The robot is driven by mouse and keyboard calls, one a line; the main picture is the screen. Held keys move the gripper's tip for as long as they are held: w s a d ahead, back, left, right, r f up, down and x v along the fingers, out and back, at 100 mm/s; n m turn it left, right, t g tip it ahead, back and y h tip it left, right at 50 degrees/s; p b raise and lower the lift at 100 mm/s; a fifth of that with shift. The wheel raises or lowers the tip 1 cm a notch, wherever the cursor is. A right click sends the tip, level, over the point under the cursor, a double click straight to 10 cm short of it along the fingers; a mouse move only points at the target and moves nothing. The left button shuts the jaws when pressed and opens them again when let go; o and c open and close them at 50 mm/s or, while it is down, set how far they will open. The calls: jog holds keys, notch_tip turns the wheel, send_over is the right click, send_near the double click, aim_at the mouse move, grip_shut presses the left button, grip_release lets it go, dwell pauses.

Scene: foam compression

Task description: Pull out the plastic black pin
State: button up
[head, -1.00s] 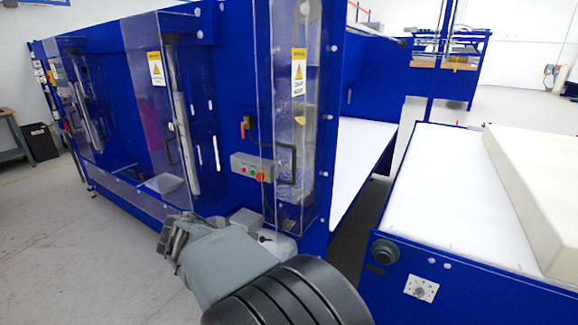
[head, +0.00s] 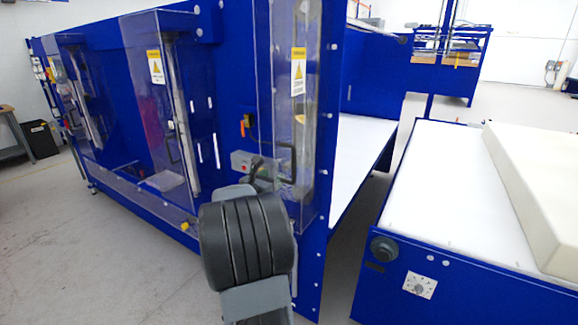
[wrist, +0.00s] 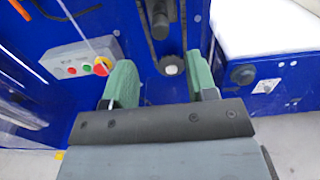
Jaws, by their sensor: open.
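My gripper (wrist: 163,88) is open in the wrist view, its two green fingers apart with nothing between them. It faces the blue machine's front, right of the control box. A dark upright cylinder (wrist: 158,18) and a white round part (wrist: 172,68) lie beyond the fingers. I cannot tell whether any dark part here is the black pin. A round black knob (head: 384,249) is on the front of the right blue table; it also shows in the wrist view (wrist: 242,73). In the head view my arm largely hides the gripper.
The grey control box (wrist: 75,62) with coloured buttons and a red-yellow knob is left of the gripper. A clear guard column (head: 290,110) with a black handle (head: 287,160) stands on the machine. A cream foam block (head: 535,190) lies on the right table.

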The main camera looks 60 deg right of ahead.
jog(key=shift+d, duration=4.5)
jog(key=shift+b, duration=0.3)
jog(key=shift+c, duration=0.4)
grip_shut()
jog(key=shift+a, duration=0.1)
jog(key=shift+a+b, duration=0.9)
jog(key=shift+a, duration=2)
